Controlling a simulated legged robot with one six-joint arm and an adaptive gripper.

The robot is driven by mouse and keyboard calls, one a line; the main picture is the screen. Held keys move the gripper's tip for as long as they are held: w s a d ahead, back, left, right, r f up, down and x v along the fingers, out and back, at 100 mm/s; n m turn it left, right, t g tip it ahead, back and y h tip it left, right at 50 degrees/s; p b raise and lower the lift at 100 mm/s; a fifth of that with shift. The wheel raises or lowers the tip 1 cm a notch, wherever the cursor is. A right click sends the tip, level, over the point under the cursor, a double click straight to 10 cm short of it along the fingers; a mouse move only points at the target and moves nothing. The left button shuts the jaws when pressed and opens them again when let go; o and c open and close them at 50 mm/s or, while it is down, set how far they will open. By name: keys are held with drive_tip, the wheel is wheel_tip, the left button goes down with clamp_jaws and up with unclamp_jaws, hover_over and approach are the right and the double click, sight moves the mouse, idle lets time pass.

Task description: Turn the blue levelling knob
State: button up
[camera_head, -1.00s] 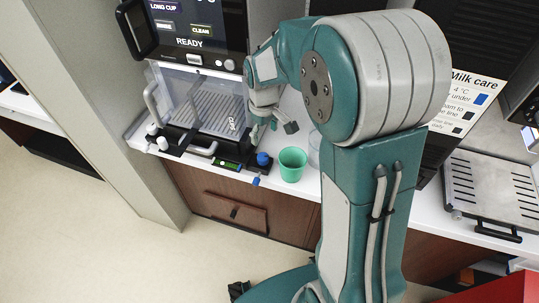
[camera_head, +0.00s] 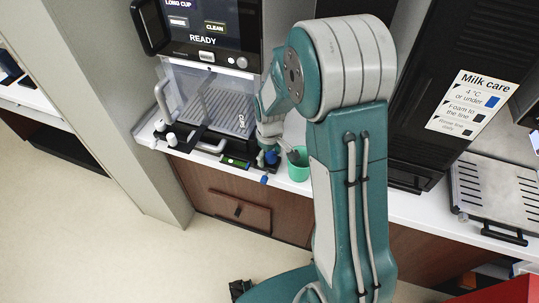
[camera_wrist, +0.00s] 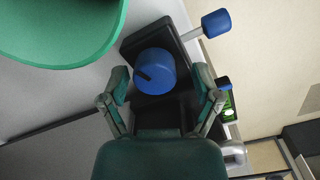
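The blue levelling knob (camera_wrist: 155,72) is a round blue cap with a dark mark on its face, on a black base (camera_wrist: 165,108) in the wrist view. In the head view the knob (camera_head: 271,157) is partly hidden by my gripper, at the machine's front right corner. My gripper (camera_wrist: 162,84) is open, with one finger on each side of the knob. A gap shows between each finger and the knob in the wrist view; I cannot tell whether the fingertips reach down to it.
A green cup (camera_head: 299,170) stands close to the right of the knob. A small blue-ended lever (camera_wrist: 216,23) sticks out beside the base. A green display (camera_head: 235,162) lies left of the knob. The coffee machine (camera_head: 213,95) stands behind.

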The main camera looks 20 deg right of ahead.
drive_tip(key=c, duration=0.5)
drive_tip(key=shift+d, duration=0.25)
drive_tip(key=c, duration=0.3)
drive_tip(key=shift+c, duration=0.2)
drive_tip(key=shift+s, duration=0.1)
drive_tip(key=shift+s+f+m, duration=0.1)
drive_tip(key=shift+f+m, duration=0.05)
drive_tip(key=shift+m, duration=1.85)
drive_tip(key=o, duration=1.2)
drive_tip(key=shift+c, duration=0.2)
